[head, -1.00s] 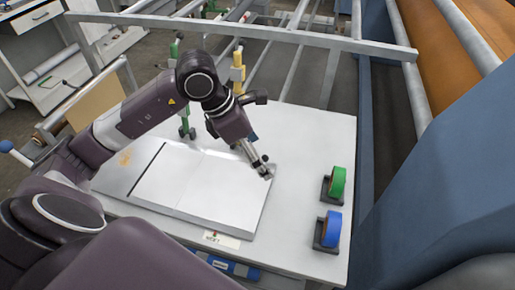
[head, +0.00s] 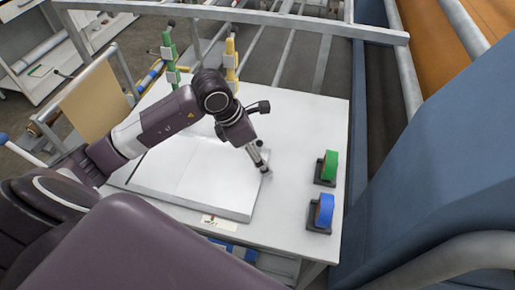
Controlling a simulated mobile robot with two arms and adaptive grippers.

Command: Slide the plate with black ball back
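A flat, pale silver-white plate (head: 205,178) lies on the white table, with a dark line along its left side. My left gripper (head: 264,168) points down at the plate's right edge, near its far right corner. Its fingers look narrow and close together, but their gap is too small to make out. I cannot tell whether the tips touch the plate or hold anything. No black ball can be made out clearly; the fingers may hide it. My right gripper is not in view.
Green (head: 170,55) and yellow (head: 231,60) clamps stand at the back. A metal rail (head: 240,17) crosses behind. A blue machine wall (head: 430,150) borders the right.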

